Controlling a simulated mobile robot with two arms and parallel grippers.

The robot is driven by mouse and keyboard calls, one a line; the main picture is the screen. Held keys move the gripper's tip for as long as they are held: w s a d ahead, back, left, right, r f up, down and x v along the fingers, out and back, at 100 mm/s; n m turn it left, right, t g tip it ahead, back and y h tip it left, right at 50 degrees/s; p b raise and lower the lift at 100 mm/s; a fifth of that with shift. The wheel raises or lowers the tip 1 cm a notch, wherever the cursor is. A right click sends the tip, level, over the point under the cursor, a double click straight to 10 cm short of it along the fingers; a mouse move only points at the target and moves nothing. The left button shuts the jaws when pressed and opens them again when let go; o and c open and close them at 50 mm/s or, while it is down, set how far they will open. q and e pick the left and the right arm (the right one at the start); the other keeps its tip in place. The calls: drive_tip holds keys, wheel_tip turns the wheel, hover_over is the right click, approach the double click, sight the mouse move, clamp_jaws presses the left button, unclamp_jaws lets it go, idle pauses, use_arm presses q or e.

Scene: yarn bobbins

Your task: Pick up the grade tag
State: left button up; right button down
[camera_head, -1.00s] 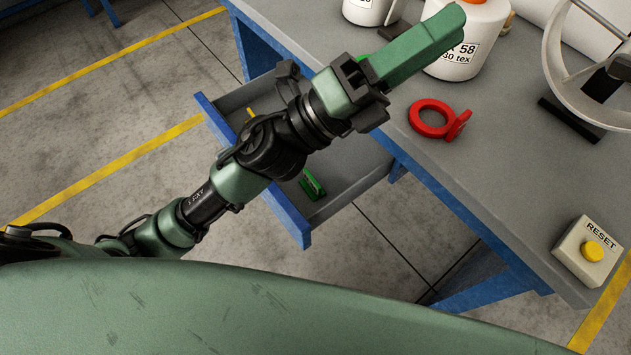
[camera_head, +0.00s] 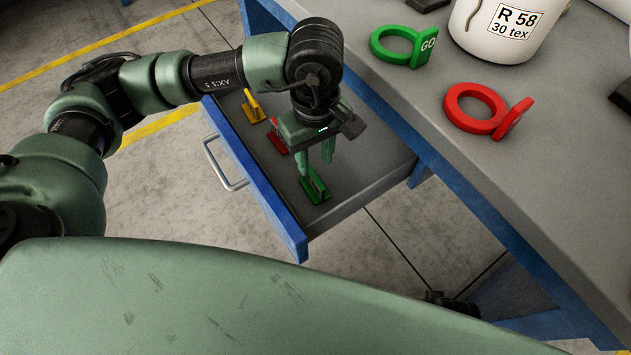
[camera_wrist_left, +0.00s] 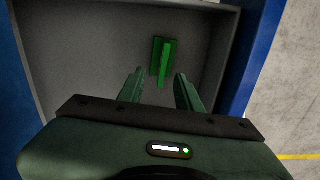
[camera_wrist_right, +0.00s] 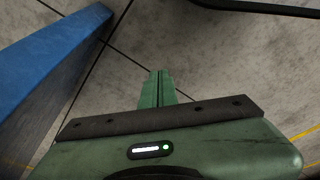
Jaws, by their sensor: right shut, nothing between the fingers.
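A small green tag (camera_head: 314,187) lies in the open drawer, near its front right end. It also shows in the left wrist view (camera_wrist_left: 163,60), just beyond the fingertips. My left gripper (camera_head: 316,168) points down into the drawer above the green tag, with its fingers apart and nothing between them. In the left wrist view the open fingers (camera_wrist_left: 159,76) are either side of the line to the tag. A red tag (camera_head: 277,138) and a yellow tag (camera_head: 253,106) lie farther back in the drawer. My right gripper (camera_wrist_right: 156,74) is shut and empty above the floor.
The drawer's blue front (camera_head: 262,192) stands out from under the grey table (camera_head: 560,160). On the table are a green GO ring (camera_head: 405,60), a red ring (camera_head: 470,118) and a white bobbin labelled R 58 (camera_head: 480,40). A blue table part (camera_wrist_right: 45,70) is left of my right gripper.

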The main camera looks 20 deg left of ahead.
sight(315, 176)
use_arm(q)
drive_tip(key=f, duration=0.5)
drive_tip(key=shift+s+d+f, duration=0.1)
drive_tip(key=shift+s+f, duration=0.2)
drive_tip(key=shift+s, duration=0.1)
clamp_jaws()
